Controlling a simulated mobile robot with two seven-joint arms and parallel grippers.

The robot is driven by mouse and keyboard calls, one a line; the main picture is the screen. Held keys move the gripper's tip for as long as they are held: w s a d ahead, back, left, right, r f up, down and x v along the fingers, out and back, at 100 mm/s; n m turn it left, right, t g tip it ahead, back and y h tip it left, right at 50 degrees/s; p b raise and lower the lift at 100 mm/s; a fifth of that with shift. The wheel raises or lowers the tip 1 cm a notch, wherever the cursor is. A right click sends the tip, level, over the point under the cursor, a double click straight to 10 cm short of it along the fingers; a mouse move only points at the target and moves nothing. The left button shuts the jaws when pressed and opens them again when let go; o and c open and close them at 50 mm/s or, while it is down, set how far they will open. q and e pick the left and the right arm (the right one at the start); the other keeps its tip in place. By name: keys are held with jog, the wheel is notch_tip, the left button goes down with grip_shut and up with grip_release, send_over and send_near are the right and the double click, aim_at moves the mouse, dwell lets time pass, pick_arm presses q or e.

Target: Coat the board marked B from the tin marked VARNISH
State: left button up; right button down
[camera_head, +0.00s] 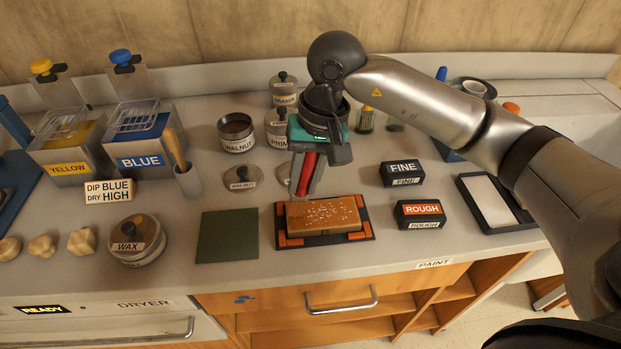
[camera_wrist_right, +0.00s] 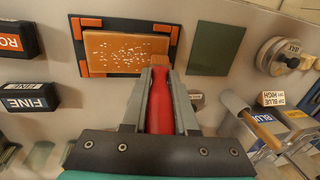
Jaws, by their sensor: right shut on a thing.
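A brown wooden board (camera_head: 325,214) with scattered pale specks lies in a dark holder with orange corners (camera_head: 281,241). It also shows in the right wrist view (camera_wrist_right: 125,50); I see no letter B on it. My right gripper (camera_head: 305,190) is shut on a red-handled brush (camera_wrist_right: 160,100). The brush points down at the board, its tip near one long edge; I cannot tell if it touches. No readable VARNISH label shows. A closed tin (camera_head: 284,90) at the back has an unclear label, and a lid partly hides behind my gripper. My left gripper is out of view.
An open WALNUT tin (camera_head: 236,134), its lid (camera_head: 242,178) and a PRIMER tin (camera_head: 277,127) stand behind. FINE (camera_head: 402,173) and ROUGH (camera_head: 419,213) blocks sit right. A bare green mat (camera_head: 227,236) and a WAX tin (camera_head: 136,240) lie left.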

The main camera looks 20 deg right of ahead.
jog(key=shift+w+a, duration=0.2)
jog(key=shift+a, duration=0.45)
jog(key=shift+s+d+f+b, duration=0.15)
jog(key=shift+s+d+b, duration=0.1)
jog(key=shift+d+b, duration=0.45)
jog(key=shift+w+a+b, duration=0.2)
jog(key=shift+a+b, duration=0.55)
jog(key=shift+b, duration=0.05)
jog(key=shift+r, duration=0.3)
jog(key=shift+w+d+b, duration=0.35)
jog(key=shift+w+b, duration=0.2)
jog(key=shift+b, duration=0.35)
